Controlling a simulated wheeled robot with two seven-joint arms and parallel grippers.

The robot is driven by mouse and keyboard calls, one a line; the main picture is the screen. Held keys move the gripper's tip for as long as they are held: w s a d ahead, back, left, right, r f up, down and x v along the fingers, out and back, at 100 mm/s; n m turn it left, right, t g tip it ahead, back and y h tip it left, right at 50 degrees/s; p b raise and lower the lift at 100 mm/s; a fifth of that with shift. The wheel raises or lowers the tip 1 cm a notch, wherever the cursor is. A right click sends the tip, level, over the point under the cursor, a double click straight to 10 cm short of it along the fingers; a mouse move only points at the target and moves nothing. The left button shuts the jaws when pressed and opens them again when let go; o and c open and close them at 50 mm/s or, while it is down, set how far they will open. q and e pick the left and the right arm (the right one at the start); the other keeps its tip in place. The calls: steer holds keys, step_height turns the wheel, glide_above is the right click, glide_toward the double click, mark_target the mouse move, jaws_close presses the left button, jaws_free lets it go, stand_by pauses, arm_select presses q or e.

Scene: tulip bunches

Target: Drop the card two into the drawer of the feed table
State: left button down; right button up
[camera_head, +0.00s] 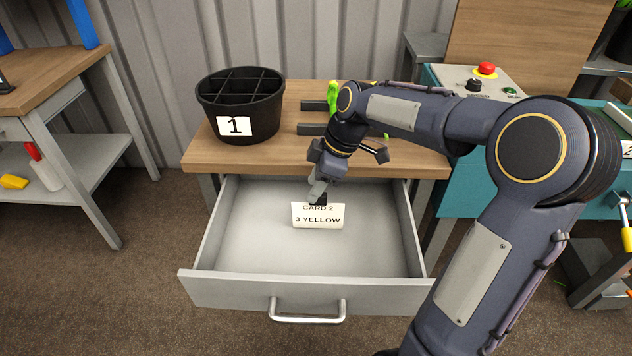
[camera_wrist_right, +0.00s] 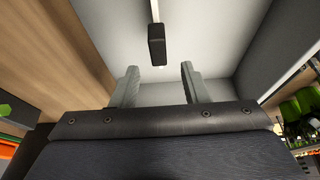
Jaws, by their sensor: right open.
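The card (camera_head: 318,218) is cream, reads "CARD 2 / 3 YELLOW", and has a black tab on top. It is upright inside the open grey drawer (camera_head: 310,291) of the wooden-topped feed table (camera_head: 220,152). I cannot tell whether it touches the drawer floor. My right gripper (camera_head: 317,188) points down over the drawer, just above the tab. In the right wrist view its two fingers (camera_wrist_right: 160,86) are apart, with the black tab (camera_wrist_right: 156,46) beyond them and the card edge-on. My left gripper is not in view.
A black divided bucket (camera_head: 240,100) labelled 1 stands on the feed table. Green items and dark holders (camera_head: 314,106) sit behind my right arm. A teal cabinet with a control box (camera_head: 482,82) is at the right. A workbench (camera_head: 60,70) stands at the left.

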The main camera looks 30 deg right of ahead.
mark_target(329, 204)
steer(key=p+v, duration=0.2)
steer(key=v, duration=0.6)
steer(key=shift+a, duration=0.1)
steer(key=s+a+f+m+t, duration=0.1)
steer(key=s+a+f+m, duration=0.2)
steer(key=s, duration=0.4)
steer(key=s+a+f+m+t, duration=0.1)
steer(key=s+a+m, duration=0.2)
steer(key=s+m, duration=0.35)
steer(key=s+a+f+m+t, duration=0.1)
steer(key=s+a+f+m, duration=0.2)
steer(key=s, duration=0.4)
step_height(329, 204, up, 21)
steer(key=p, duration=2)
steer(key=shift+s+a+r+m, duration=0.15)
steer(key=shift+s+r+m, duration=0.05)
steer(key=shift+m, duration=0.15)
